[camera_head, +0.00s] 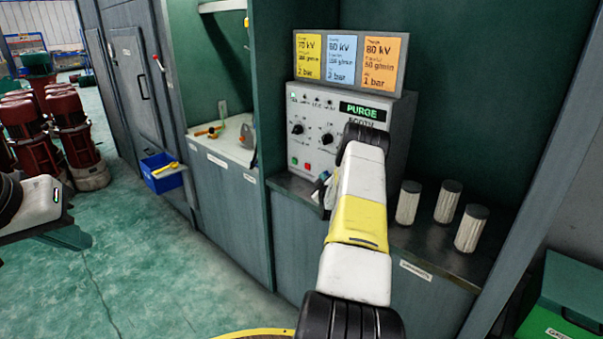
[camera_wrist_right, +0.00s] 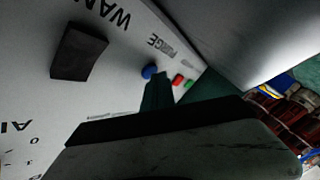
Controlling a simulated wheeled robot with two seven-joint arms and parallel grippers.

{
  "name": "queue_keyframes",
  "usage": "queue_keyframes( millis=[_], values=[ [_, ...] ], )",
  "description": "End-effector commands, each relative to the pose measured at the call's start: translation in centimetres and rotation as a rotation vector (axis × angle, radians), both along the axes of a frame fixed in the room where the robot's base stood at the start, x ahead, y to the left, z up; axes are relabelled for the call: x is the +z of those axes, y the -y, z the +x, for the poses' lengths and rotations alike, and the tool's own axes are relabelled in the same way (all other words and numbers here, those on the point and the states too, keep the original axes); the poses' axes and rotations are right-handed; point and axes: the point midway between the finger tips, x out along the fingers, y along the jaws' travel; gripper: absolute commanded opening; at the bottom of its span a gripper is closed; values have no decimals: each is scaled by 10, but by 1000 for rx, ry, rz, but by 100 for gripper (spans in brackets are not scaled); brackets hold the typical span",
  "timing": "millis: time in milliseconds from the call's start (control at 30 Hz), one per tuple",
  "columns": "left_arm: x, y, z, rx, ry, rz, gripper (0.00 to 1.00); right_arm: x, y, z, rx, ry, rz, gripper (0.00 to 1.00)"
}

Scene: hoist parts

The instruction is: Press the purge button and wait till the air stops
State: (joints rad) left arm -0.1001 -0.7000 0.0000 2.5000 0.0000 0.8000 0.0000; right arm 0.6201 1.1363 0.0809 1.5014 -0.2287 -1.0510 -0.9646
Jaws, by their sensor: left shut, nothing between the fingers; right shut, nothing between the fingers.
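The grey control unit (camera_head: 310,150) stands on the bench, and its display (camera_head: 364,112) reads PURGE in green. In the right wrist view its panel (camera_wrist_right: 110,90) shows a blue button (camera_wrist_right: 149,72) beside the PURGE label. My right gripper (camera_wrist_right: 158,88) is shut and empty, with its dark green fingertips at the blue button; I cannot tell whether they touch it. In the head view my right arm covers that part of the panel. My left gripper (camera_head: 75,238) is shut and empty at the left edge, far from the unit.
Red (camera_head: 307,167) and green (camera_head: 294,161) buttons sit close by on the panel. Several white filter cartridges (camera_head: 445,202) stand on the bench right of my right arm. A blue bin (camera_head: 160,177) hangs on the cabinet at left. Red motors (camera_head: 75,135) stand further left.

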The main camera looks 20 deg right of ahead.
Motion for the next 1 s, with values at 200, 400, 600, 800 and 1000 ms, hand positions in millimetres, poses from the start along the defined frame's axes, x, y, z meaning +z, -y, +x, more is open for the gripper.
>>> queue_keyframes(
  millis=[200, 400, 600, 800, 1000],
  values=[
    [0, 0, 0, 0, 0, 0, 0, 0, 1, 0, -1, 0, 0, 0],
    [0, 0, 0, 0, 0, 0, 0, 0, 0, 0, -1, -1, 0, 0],
    [0, 0, 0, 0, 0, 0, 0, 0, -8, -3, 0, 0, 0, 0],
    [0, 0, 0, 0, 0, 0, 0, 0, -14, -6, -1, 0, 0, 0],
    [0, 0, 0, 0, 0, 0, 0, 0, -14, -6, -1, 0, 0, 0]
  ],
)
